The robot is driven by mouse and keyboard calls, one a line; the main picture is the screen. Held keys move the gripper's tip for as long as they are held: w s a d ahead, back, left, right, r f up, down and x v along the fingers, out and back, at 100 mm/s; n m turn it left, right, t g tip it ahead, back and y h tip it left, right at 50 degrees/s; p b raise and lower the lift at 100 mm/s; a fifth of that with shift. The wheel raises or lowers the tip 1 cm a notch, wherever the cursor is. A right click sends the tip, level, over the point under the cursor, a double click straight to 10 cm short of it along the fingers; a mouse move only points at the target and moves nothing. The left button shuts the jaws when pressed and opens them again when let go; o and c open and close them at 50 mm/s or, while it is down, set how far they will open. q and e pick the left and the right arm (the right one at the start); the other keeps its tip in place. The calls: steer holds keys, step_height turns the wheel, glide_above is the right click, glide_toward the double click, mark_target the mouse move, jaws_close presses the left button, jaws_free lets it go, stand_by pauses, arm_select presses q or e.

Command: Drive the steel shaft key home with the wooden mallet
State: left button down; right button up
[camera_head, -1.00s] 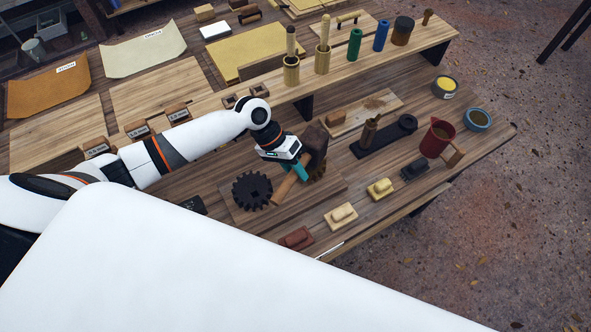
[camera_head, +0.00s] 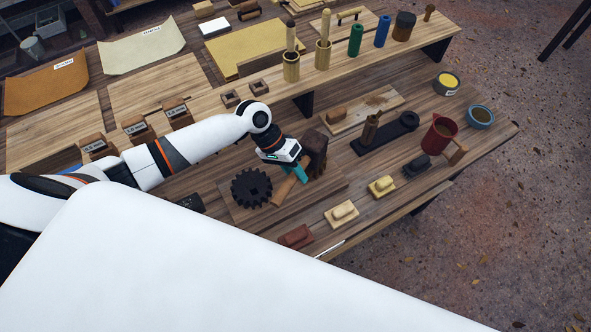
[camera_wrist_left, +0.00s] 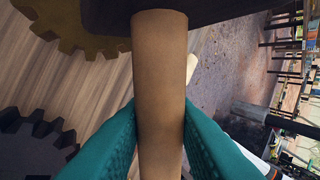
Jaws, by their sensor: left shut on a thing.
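My left gripper (camera_head: 297,172) is shut on the light wooden handle of the mallet (camera_head: 285,188). The mallet's dark brown head stands to the upper right of the fingers, over the right part of a wooden board (camera_head: 235,208). In the left wrist view the handle (camera_wrist_left: 160,80) runs between the teal fingers up to the dark head. A brass-coloured gear (camera_wrist_left: 72,30) shows beside the head there; the mallet largely hides it in the head view. A black gear (camera_head: 251,188) with a square hole lies on the board, left of the handle. I cannot make out the steel key. My right gripper is not in view.
Several small blocks on bases, one red-brown (camera_head: 296,236) and one cream (camera_head: 341,212), line the front edge. A dark holder (camera_head: 388,133), a red jug (camera_head: 437,137) and a blue bowl (camera_head: 480,117) stand to the right. A raised shelf (camera_head: 345,68) with cylinders runs behind.

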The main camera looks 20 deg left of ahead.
arm_select(q)
steer(key=shift+s+f, duration=0.1)
steer(key=shift+f, duration=0.05)
stand_by(0.3)
steer(key=shift+r+p, duration=0.85)
steer(key=shift+p, duration=0.1)
steer(key=shift+r, duration=0.65)
steer(key=shift+r, duration=3.05)
steer(key=shift+b, duration=0.3)
